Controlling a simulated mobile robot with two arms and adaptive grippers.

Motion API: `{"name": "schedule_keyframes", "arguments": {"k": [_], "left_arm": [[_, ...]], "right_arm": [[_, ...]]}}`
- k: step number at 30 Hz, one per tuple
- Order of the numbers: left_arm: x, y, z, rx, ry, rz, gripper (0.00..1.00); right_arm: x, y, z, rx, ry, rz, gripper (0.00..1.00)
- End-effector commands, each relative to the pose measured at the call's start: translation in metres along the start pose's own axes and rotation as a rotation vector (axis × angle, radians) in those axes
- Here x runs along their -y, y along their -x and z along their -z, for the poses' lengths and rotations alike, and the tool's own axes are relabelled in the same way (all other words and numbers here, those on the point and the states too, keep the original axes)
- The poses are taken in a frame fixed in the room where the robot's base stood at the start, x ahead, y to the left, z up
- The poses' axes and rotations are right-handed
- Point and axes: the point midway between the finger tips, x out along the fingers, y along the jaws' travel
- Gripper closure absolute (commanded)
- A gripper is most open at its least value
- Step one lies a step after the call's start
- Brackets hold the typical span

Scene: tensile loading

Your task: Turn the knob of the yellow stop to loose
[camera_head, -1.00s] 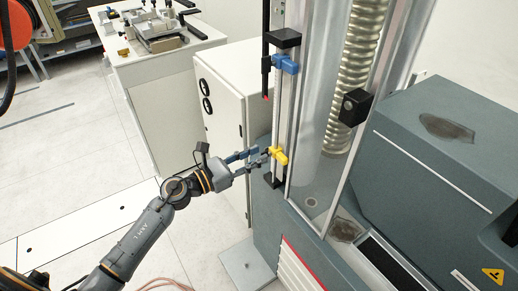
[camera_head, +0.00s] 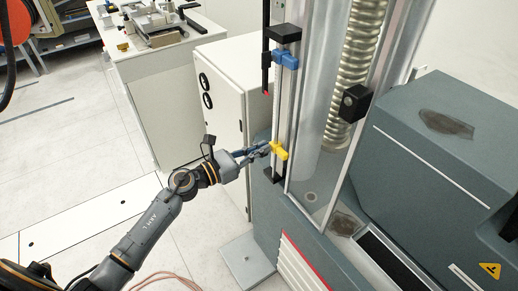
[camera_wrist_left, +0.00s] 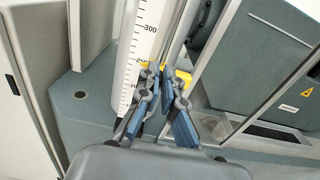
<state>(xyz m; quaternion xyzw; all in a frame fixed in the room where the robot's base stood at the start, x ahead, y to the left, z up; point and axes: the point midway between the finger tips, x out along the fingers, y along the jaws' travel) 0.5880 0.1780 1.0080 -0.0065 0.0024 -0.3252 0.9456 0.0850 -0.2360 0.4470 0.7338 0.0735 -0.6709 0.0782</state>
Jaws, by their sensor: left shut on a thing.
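The yellow stop (camera_head: 279,151) sits low on the vertical rail at the left edge of the testing machine. In the left wrist view the yellow stop (camera_wrist_left: 180,77) shows behind the fingertips. My left gripper (camera_head: 262,149) reaches it from the left, and in the wrist view the gripper's fingers (camera_wrist_left: 164,72) are close together at the stop. It is shut on the stop's knob, which the fingers hide. I cannot tell the knob's turn angle. My right gripper is in neither view.
A blue stop (camera_head: 285,60) sits higher on the same rail. A scale strip (camera_wrist_left: 143,50) runs beside the rail. A white cabinet (camera_head: 222,95) stands behind my left gripper. A machine column (camera_head: 350,100) rises to the right. Open floor lies at lower left.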

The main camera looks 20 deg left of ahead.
Motion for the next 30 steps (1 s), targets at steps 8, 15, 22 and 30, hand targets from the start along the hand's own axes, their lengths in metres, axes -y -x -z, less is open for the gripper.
{"name": "schedule_keyframes", "arguments": {"k": [8, 15, 22, 30], "left_arm": [[-0.003, 0.0, -0.001, -0.001, 0.118, 0.0, 1.0], [-0.006, 0.0, 0.0, -0.002, 0.321, 0.0, 1.0], [-0.01, 0.0, 0.001, -0.001, 0.542, -0.001, 1.0], [-0.014, 0.0, 0.004, -0.001, 0.799, -0.001, 1.0]], "right_arm": [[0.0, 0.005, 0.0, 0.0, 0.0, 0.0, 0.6], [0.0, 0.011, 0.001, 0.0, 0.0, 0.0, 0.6], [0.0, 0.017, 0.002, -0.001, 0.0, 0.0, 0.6], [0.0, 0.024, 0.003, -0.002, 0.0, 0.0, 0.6]]}}
